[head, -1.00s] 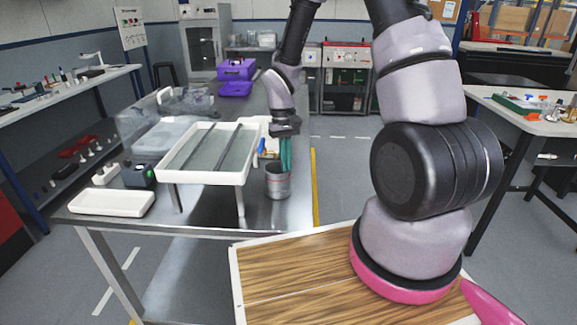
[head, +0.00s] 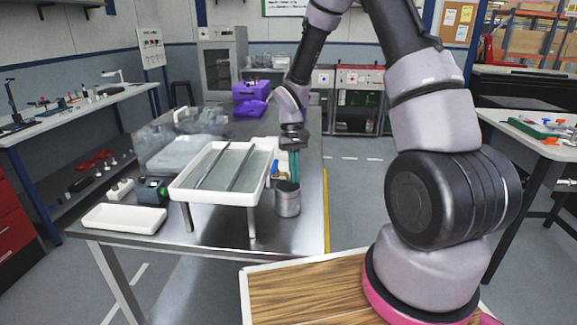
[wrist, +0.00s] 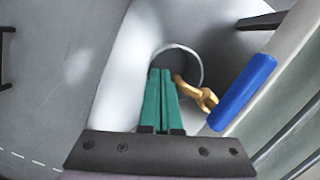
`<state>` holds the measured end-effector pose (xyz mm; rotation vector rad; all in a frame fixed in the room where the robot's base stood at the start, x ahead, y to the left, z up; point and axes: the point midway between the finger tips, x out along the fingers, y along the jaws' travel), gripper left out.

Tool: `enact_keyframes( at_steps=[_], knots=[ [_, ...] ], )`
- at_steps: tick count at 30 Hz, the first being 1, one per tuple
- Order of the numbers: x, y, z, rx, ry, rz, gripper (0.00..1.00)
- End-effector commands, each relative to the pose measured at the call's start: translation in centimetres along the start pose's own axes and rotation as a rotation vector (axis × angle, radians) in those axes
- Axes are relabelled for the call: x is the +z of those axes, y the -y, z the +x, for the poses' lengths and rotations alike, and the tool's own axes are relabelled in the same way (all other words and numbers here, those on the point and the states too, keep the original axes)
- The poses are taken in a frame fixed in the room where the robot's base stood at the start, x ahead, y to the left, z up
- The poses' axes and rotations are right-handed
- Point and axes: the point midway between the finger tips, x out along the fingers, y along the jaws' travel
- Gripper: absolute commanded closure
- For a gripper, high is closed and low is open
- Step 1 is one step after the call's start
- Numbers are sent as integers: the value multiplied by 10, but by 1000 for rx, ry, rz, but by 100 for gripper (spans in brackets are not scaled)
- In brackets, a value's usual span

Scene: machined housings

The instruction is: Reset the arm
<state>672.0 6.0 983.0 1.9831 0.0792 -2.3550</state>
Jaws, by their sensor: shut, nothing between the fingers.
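In the wrist view the closed fingertips (wrist: 160,72) appear in front of the cup's round opening (wrist: 188,60). A brass fitting (wrist: 198,92) with a blue lever (wrist: 243,90) is just right of the fingers.
A raised white tray (head: 215,199) with dark bars across it stands left of the cup. A low white tray (head: 124,218), a small dark device (head: 152,191), clear containers (head: 180,150) and purple bins (head: 250,108) share the bench. Floor right of the bench is clear.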

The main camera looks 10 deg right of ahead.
Motion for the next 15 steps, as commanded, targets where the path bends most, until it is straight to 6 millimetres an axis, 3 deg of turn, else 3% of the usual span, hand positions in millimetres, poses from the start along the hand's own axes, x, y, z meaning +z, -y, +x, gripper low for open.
enact_keyframes(
  at_steps=[9, 15],
  knots=[
    [-68, 0, -12, 0, -1, 1, 100],
    [-92, 0, -16, 0, 0, 1, 100]
  ],
)
